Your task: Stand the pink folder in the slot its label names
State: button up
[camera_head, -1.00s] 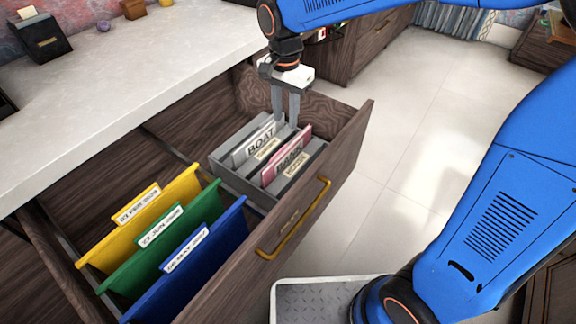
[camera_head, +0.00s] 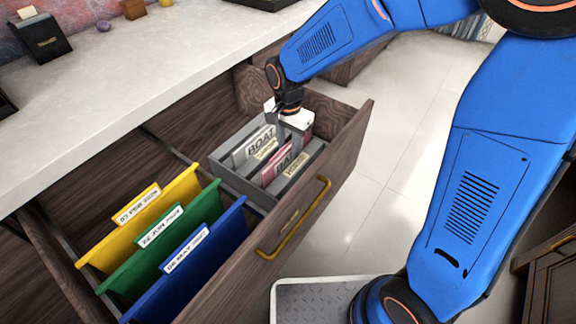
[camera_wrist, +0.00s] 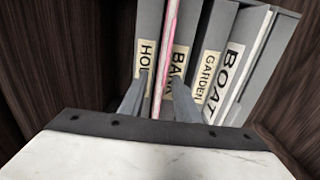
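The pink folder (camera_head: 279,170) stands upright in the grey organizer (camera_head: 236,181) inside the open drawer. Its large print starts "BAN", the rest hidden by my gripper. In the wrist view it is a thin pink edge (camera_wrist: 168,45) between a divider labelled "HOU…" (camera_wrist: 146,60) and one labelled "BANK" (camera_wrist: 179,63). A "GARDEN" label (camera_wrist: 210,77) is farther right. My gripper (camera_wrist: 163,100) is lowered over the folder, fingers apart, one on each side with gaps. The fingertips are hard to make out in the head view.
A white "BOAT" folder (camera_head: 256,144) stands behind the pink one. Yellow (camera_head: 119,243), green (camera_head: 150,260) and blue (camera_head: 180,284) hanging folders fill the drawer's near-left part. The drawer front (camera_head: 322,185) and the countertop (camera_head: 180,68) flank the organizer.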

jog(key=shift+f, duration=0.4)
grip_shut()
dwell(1.2)
